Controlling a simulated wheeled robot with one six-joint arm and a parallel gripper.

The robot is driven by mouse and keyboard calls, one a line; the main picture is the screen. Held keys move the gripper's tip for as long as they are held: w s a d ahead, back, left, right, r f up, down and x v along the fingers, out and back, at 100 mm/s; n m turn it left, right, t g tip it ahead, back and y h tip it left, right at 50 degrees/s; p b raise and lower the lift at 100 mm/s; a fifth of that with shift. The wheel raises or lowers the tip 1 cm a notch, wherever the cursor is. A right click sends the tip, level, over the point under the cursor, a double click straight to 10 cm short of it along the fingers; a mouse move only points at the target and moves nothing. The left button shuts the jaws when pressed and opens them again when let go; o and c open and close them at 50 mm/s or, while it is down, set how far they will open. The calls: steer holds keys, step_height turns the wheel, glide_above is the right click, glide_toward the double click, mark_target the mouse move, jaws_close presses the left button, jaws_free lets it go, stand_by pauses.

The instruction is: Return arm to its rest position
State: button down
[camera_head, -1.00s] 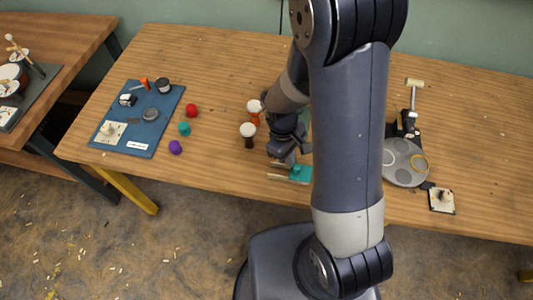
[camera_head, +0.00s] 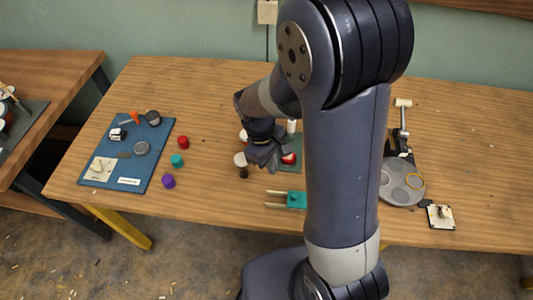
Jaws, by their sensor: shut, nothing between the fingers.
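My gripper (camera_head: 270,167) hangs at the end of my bent arm, over the middle of the wooden table (camera_head: 230,85). It points down, and its fingers look shut and empty. It is just right of a white-topped, dark-bodied piece (camera_head: 240,159) and left of a red piece (camera_head: 289,158) on a green mat (camera_head: 298,142). My arm hides much of the table's middle right. A teal piece with two pale prongs (camera_head: 297,200) lies nearer the front edge, apart from the gripper.
A blue mat (camera_head: 155,163) with small parts lies at left. Red (camera_head: 183,142), teal (camera_head: 177,160) and purple (camera_head: 168,181) pieces stand beside it. A grey round tray (camera_head: 402,194), a mallet (camera_head: 403,115) and a white square plate (camera_head: 440,216) are at right. The table's back is mostly clear.

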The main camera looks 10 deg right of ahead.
steer(key=shift+v, duration=1.9)
steer(key=shift+a, duration=0.1)
glide_toward(290, 196)
steer(key=f, duration=0.1)
steer(key=w+a+f, duration=0.1)
steer(key=f, duration=0.1)
steer(key=w+a+f, duration=0.1)
steer(key=shift+f, duration=0.4)
steer(key=shift+s+d+f, duration=0.1)
steer(key=shift+d+f, duration=0.05)
steer(key=shift+d, duration=0.05)
steer(key=shift+s+d, duration=1.25)
steer(key=shift+s, duration=0.05)
